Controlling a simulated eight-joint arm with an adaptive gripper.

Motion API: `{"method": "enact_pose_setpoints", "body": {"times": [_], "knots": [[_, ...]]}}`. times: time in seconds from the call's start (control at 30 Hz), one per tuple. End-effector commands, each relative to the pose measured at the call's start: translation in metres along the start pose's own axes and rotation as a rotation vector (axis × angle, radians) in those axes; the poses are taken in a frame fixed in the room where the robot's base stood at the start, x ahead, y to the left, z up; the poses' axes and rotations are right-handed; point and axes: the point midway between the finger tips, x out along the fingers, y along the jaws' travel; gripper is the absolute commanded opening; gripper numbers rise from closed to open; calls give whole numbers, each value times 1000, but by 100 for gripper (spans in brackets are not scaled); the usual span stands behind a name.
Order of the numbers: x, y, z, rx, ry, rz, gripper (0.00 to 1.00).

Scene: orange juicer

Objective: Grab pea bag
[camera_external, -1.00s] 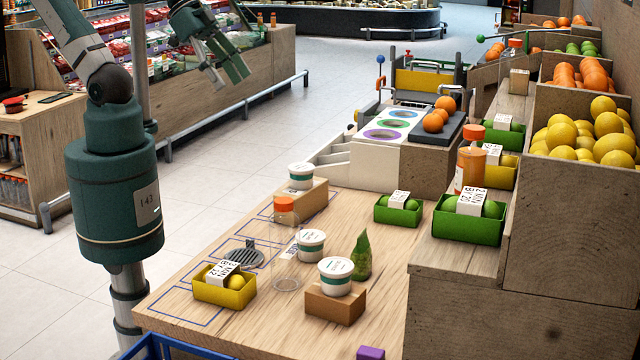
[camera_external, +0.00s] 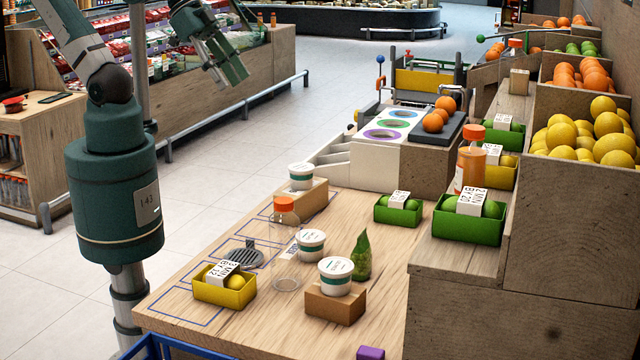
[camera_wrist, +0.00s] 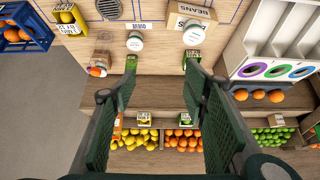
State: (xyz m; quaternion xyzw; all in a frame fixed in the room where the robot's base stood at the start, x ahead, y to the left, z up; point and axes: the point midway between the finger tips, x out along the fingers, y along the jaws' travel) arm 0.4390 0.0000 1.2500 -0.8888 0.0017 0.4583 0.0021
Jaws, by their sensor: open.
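The pea bag looks to be the small green pointed bag (camera_external: 362,256) standing upright on the wooden table, right of the white tubs. A green patch (camera_wrist: 131,62) just past the left fingertip in the wrist view seems to be the same bag, partly covered by that finger. My gripper (camera_external: 230,78) is high at the upper left of the external view, well away from the bag. In the wrist view my gripper (camera_wrist: 160,74) has its fingers wide apart with nothing between them.
A white tub (camera_external: 310,245) and a clear orange-capped bottle (camera_external: 286,255) stand left of the bag. Another tub (camera_external: 337,278) sits on a brown box (camera_external: 335,305) in front. A green lime box (camera_external: 398,211) lies behind it. Wooden fruit shelves (camera_external: 565,240) rise at the right.

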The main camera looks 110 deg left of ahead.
Motion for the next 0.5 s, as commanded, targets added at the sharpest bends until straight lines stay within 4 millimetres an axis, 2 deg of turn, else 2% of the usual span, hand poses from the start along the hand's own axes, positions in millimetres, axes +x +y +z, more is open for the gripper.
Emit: {"method": "enact_pose_setpoints", "body": {"times": [0.27,0.5], "knots": [[7,4,-15,56,-25,14,44],[22,11,-39,152,-66,43,44]]}}
